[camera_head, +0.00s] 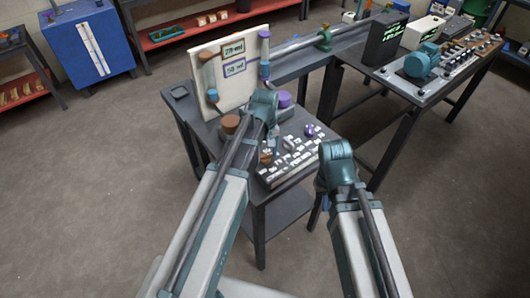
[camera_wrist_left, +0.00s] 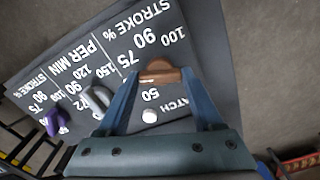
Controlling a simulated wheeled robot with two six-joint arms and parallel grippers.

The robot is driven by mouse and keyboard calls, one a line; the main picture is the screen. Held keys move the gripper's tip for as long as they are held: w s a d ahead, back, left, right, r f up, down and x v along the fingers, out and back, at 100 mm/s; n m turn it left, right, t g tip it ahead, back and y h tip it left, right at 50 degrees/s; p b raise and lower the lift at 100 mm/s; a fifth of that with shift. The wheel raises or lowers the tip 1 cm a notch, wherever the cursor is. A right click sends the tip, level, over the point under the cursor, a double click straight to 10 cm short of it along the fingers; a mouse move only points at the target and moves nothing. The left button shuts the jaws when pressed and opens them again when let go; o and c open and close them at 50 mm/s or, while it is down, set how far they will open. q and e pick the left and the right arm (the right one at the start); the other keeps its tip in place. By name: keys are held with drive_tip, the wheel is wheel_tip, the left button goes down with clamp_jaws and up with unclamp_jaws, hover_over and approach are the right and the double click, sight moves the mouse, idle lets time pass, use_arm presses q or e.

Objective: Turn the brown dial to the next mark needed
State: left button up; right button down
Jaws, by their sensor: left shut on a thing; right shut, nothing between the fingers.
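The brown dial (camera_head: 265,158) sits on the near left part of a dark panel (camera_head: 298,150) with white lettering. In the left wrist view the brown dial (camera_wrist_left: 160,70) is between the two blue fingertips of my left gripper (camera_wrist_left: 160,77), which is shut on it. The marks (camera_wrist_left: 145,62) 50, 75, 90 and 100 show around it under "STROKE %". I cannot tell which mark the dial points at. My right gripper (camera_head: 318,208) is shut and empty, low to the right of the panel, partly hidden by its own arm.
A purple dial (camera_wrist_left: 55,122) and a grey dial (camera_wrist_left: 96,98) are on the same panel. A white board (camera_head: 236,75) with "20 ml" and "50 ml" signs stands behind. A brown cylinder (camera_head: 229,124) and a purple cylinder (camera_head: 284,99) stand on the table. Another bench (camera_head: 420,90) is at right.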

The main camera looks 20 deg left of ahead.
sight(265, 155)
use_arm(q)
drive_tip(key=shift+m, duration=2.3)
drive_tip(key=o, duration=1.4)
drive_tip(key=shift+c, duration=0.2)
drive_tip(key=shift+r, duration=0.15)
wheel_tip(265, 155, up, 14)
drive_tip(key=p, duration=1.4)
drive_tip(key=shift+f, duration=0.2)
